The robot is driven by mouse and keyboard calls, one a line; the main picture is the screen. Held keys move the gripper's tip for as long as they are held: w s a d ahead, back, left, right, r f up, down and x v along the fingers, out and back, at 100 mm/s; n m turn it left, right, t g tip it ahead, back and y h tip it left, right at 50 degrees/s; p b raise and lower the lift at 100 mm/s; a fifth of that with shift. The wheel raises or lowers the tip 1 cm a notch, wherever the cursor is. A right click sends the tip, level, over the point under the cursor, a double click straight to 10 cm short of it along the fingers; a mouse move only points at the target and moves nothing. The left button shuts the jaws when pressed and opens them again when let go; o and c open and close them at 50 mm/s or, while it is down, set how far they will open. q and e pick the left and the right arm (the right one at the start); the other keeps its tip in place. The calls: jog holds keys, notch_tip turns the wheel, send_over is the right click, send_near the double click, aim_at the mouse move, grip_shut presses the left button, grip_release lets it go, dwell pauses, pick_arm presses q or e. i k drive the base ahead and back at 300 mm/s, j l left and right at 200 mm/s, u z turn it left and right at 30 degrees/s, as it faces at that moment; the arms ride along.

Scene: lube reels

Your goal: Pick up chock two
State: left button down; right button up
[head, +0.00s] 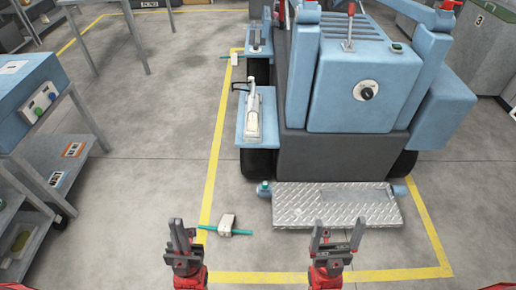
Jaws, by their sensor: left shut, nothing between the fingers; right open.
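A pale wedge-shaped chock (228,223) with a teal bar or rope lies on the concrete floor, left of the metal step plate. A second similar pale chock with teal (236,59) lies further back, by the machine's far wheel. I cannot read a number on either, so I cannot tell which is chock two. My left gripper (183,224) is shut and empty, just left of and in front of the nearer chock, apart from it. My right gripper (339,226) is open and empty, in front of the step plate, to the right of the nearer chock.
A blue machine (350,85) on dark wheels stands behind a tread-metal step plate (335,205). A yellow floor line (212,150) surrounds it. A shelved cart (60,148) with a blue box stands left. The floor between cart and line is clear.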

aim_at(225, 229)
jog(key=u, duration=0.3)
jog(key=k+j, duration=0.1)
jog(key=j, duration=0.2)
jog(key=k+j+z, duration=0.3)
jog(key=k+j, duration=0.2)
jog(key=j, duration=0.2)
jog(key=z, duration=1.05)
jog(key=i+j+z, duration=0.1)
jog(key=j+z, duration=0.7)
jog(key=k+j+z, duration=0.1)
jog(key=j+z, duration=0.3)
jog(key=j, duration=0.2)
jog(key=k+j+z, duration=0.1)
jog(key=j+z, duration=0.3)
jog(key=k+j, duration=0.15)
jog(key=j, duration=0.25)
jog(key=k+j+z, duration=0.1)
jog(key=j, duration=0.35)
jog(key=k+j, duration=0.25)
jog(key=j, duration=0.15)
jog(key=k+j+z, duration=0.1)
jog(key=j, duration=0.3)
jog(key=k+j, duration=0.25)
jog(key=j, duration=0.15)
